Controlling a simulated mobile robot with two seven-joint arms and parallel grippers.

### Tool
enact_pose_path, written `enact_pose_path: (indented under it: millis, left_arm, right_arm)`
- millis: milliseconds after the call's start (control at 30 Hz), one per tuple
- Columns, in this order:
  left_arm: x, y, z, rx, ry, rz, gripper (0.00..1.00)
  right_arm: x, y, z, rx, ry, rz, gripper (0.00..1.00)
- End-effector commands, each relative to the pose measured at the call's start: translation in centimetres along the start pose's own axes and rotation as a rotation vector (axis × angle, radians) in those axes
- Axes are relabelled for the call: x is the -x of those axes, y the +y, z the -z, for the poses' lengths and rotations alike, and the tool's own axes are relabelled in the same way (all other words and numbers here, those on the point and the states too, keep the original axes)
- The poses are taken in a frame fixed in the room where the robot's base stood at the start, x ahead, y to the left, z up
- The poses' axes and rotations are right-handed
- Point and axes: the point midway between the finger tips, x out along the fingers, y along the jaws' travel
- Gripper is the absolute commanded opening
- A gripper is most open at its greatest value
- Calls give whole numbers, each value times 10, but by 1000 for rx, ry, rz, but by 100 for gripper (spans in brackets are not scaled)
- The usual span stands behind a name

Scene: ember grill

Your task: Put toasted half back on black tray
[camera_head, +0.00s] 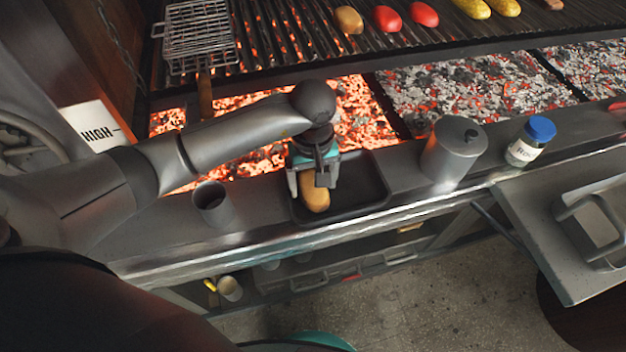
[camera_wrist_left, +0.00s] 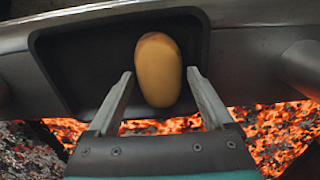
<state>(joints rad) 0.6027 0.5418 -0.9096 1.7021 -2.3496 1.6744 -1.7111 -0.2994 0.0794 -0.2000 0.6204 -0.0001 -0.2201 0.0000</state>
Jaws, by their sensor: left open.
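The toasted half (camera_head: 315,193) is an oval, golden-brown piece of bread lying on the black tray (camera_head: 362,184) on the grill's front ledge. In the left wrist view the toasted half (camera_wrist_left: 158,70) is in front of the black tray's dark floor (camera_wrist_left: 90,60). My left gripper (camera_head: 308,182) is above the tray, pointing down. In the left wrist view its fingers (camera_wrist_left: 160,75) are spread on both sides of the bread, with a visible gap at each side. My right gripper is not in view.
A metal canister (camera_head: 453,152) and a blue-lidded jar (camera_head: 531,141) stand right of the tray. A dark cup (camera_head: 212,203) stands to its left. Glowing coals (camera_head: 355,105) lie behind it. Another bun (camera_head: 348,20) and several red and yellow items lie on the grill grate (camera_head: 290,40).

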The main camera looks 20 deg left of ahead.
Motion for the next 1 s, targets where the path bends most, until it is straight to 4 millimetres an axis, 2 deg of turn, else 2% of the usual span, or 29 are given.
enact_pose_path:
  millis: [500,700,1000]
  left_arm:
    - [102,0,1,-1,4,-2,85]
    - [119,0,0,0,0,0,85]
    - [121,0,0,1,0,0,85]
  right_arm:
    - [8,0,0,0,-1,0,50]
    - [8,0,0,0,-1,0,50]
    - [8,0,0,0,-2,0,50]
